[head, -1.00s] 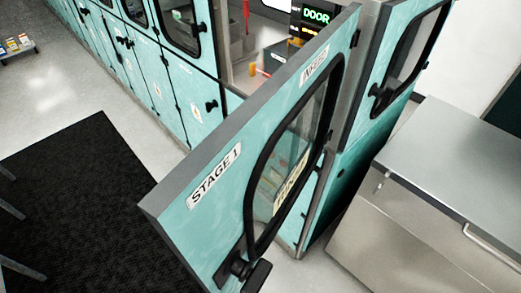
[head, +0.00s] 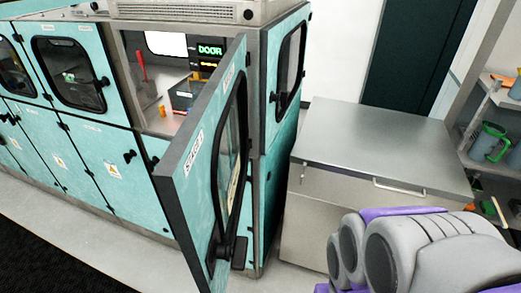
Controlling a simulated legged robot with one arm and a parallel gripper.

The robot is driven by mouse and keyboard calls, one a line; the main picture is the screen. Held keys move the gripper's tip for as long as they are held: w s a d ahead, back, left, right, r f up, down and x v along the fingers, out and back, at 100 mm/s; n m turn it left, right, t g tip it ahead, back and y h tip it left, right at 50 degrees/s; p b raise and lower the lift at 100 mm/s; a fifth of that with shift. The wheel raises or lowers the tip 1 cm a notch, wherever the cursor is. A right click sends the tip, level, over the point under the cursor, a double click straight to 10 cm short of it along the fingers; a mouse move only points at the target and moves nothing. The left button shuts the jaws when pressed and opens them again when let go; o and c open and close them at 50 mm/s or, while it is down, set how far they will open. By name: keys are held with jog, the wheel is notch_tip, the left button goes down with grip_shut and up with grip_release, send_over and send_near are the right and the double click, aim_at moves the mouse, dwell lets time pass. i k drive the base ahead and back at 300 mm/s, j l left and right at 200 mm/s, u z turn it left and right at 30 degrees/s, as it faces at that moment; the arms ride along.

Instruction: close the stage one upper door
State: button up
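The stage one upper door (head: 196,177) is teal with a grey edge, a dark-framed window and a "STAGE 1" label. It stands wide open, swung out toward me from the cabinet. Its black handle (head: 226,246) is low on the door, near its free edge. The open compartment (head: 150,75) behind it shows a red tool, small orange items and a green "DOOR" display (head: 210,49). Part of my arm, grey and purple, shows at the lower right, apart from the door. My gripper's fingertips cannot be made out.
A steel cabinet (head: 375,140) stands right of the door. Shelves with green-handled jugs (head: 488,142) are at the far right. Closed teal doors (head: 70,75) line the left. Pale floor (head: 90,235) is clear in front, with a dark mat at lower left.

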aim_at(193, 206)
jog(key=u, duration=0.8)
jog(key=k+j+u, duration=0.2)
jog(key=k+j, duration=0.7)
jog(key=j, duration=0.1)
